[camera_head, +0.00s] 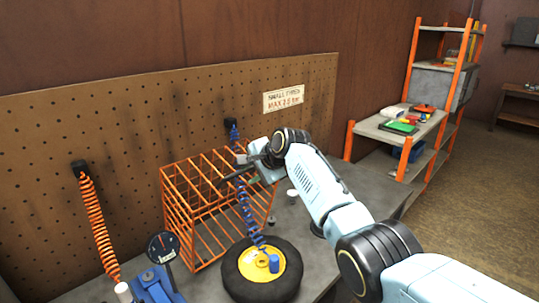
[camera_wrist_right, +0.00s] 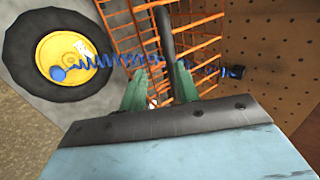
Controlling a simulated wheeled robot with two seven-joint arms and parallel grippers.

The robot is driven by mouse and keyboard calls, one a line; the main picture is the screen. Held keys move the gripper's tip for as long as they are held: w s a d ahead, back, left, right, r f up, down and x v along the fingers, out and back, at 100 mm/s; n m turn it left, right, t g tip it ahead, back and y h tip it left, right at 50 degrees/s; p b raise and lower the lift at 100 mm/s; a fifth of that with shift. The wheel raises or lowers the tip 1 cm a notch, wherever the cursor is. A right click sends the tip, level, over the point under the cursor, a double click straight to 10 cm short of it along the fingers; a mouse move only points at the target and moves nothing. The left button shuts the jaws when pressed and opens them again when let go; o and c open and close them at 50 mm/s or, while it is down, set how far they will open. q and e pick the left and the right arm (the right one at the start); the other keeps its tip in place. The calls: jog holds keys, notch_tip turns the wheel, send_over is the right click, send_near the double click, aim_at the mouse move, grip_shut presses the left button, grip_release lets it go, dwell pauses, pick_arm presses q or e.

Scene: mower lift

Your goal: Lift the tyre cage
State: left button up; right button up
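The orange wire tyre cage (camera_head: 192,222) stands on the grey bench against the pegboard. A dark bar (camera_head: 238,173) crosses its upper right side, and looks like its handle. My right gripper (camera_head: 246,168) is at this bar, by the cage's top right edge. In the right wrist view, its two green fingers (camera_wrist_right: 160,82) are apart, with the dark bar (camera_wrist_right: 165,28) between them and a gap showing on either side. The orange cage wires (camera_wrist_right: 200,38) show beyond. My left gripper is not in view.
A black tyre with a yellow hub (camera_head: 285,262) lies in front of the cage. A blue coiled hose (camera_head: 246,205) runs down to it past the cage. An orange coiled hose (camera_head: 97,225) and a gauge (camera_head: 163,246) are at left. Orange-post shelves (camera_head: 408,140) stand at right.

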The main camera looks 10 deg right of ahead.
jog(key=b+v, duration=0.1)
jog(key=v, duration=0.9)
